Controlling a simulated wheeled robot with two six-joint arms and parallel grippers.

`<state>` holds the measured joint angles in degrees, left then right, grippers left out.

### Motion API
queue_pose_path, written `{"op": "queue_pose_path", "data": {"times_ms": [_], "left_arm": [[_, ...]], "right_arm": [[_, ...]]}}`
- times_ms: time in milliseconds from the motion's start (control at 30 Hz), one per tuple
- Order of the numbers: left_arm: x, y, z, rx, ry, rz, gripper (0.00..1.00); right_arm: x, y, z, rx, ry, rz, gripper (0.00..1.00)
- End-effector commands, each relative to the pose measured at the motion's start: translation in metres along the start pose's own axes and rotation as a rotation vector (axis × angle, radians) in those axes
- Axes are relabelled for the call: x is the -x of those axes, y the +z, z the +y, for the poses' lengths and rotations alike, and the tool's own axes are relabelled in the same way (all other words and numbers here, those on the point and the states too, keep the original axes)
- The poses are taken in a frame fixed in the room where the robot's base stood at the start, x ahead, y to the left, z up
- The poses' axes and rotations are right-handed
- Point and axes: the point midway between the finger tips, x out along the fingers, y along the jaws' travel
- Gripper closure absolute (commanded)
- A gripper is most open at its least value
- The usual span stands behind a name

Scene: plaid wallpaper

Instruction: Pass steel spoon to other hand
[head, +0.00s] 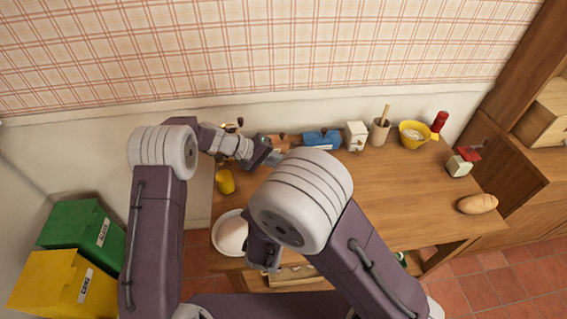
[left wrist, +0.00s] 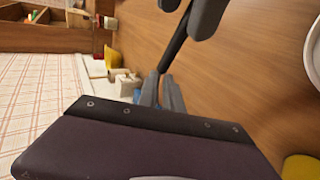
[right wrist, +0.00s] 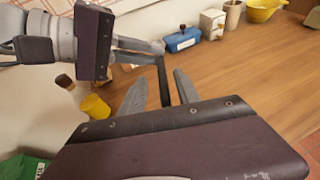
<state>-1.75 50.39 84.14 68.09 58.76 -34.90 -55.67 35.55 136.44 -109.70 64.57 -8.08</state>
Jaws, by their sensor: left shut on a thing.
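The steel spoon shows as a thin dark bar (right wrist: 162,78) in the right wrist view, and as a slanting dark bar (left wrist: 177,45) in the left wrist view. My left gripper (left wrist: 160,92) is shut on one end of it, above the left part of the table; it also shows in the head view (head: 270,157). My right gripper (right wrist: 160,90) is open, its fingers apart on either side of the bar. Its fingers (left wrist: 190,12) also show at the top of the left wrist view. In the head view my right arm hides the spoon and right gripper.
The middle is clear. Green (head: 82,235) and yellow (head: 55,284) bins stand left.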

Motion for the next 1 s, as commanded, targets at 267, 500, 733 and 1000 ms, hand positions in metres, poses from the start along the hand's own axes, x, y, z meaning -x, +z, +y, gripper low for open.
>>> {"op": "queue_pose_path", "data": {"times_ms": [267, 500, 733, 1000], "left_arm": [[0.0, 0.0, 0.0, 0.0, 0.0, 0.0, 1.0], [0.0, 0.0, 0.0, 0.0, 0.0, 0.0, 1.0], [0.0, 0.0, 0.0, 0.0, 0.0, 0.0, 1.0], [0.0, 0.0, 0.0, 0.0, 0.0, 0.0, 1.0]], "right_arm": [[0.061, 0.0, 0.001, -0.001, 0.005, -0.002, 0.62], [0.072, 0.0, -0.001, 0.0, -0.002, 0.0, 0.62], [0.055, -0.006, -0.07, -0.207, -0.26, 0.098, 0.62], [0.101, -0.077, -0.206, -1.265, -1.111, 0.346, 0.62]]}}
